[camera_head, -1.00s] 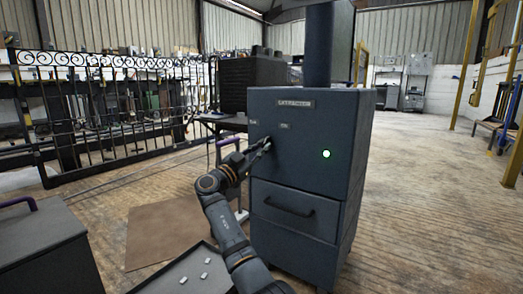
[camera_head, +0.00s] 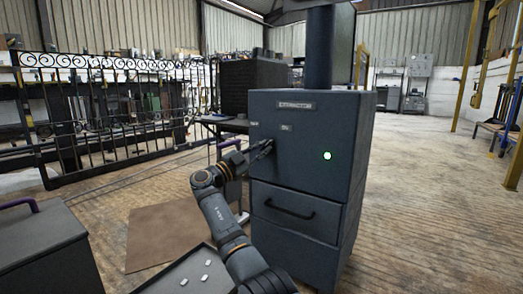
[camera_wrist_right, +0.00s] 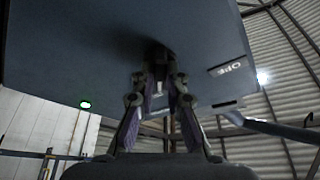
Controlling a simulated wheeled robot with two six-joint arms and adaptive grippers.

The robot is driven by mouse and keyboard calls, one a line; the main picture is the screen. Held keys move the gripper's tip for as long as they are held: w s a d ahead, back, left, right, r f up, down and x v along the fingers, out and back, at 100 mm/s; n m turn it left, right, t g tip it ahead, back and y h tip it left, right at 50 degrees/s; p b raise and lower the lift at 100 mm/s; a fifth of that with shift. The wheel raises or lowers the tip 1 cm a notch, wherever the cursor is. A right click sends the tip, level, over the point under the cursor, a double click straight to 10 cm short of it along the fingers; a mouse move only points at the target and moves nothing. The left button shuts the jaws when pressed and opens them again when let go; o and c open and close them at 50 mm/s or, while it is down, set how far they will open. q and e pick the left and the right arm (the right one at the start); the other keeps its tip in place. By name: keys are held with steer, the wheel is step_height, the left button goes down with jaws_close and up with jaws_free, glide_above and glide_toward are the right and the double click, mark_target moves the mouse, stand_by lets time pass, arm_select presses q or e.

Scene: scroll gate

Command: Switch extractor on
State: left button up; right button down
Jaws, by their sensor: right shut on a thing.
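The extractor (camera_head: 310,180) is a dark blue-grey cabinet with a name plate (camera_head: 295,105), standing in the middle of the head view. A round lamp (camera_head: 327,156) on its front glows green; it also shows in the wrist view (camera_wrist_right: 85,104). Two small labels sit at the upper left of the front; the one to the right (camera_head: 286,127) seems to read ON. My right gripper (camera_head: 268,146) is at the front below these labels. In the wrist view its fingers (camera_wrist_right: 159,85) close on a small dark switch (camera_wrist_right: 159,52), mostly hidden. My left gripper is out of view.
A drawer with a handle (camera_head: 289,209) is below the panel. A black tray (camera_head: 203,275) with several small white pieces lies at the bottom. A dark box (camera_head: 45,245) stands at left, an ornate gate (camera_head: 110,115) behind. Open floor is to the right.

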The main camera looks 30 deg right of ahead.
steer(key=c, duration=1.4)
jaws_free()
steer(key=v, duration=1.2)
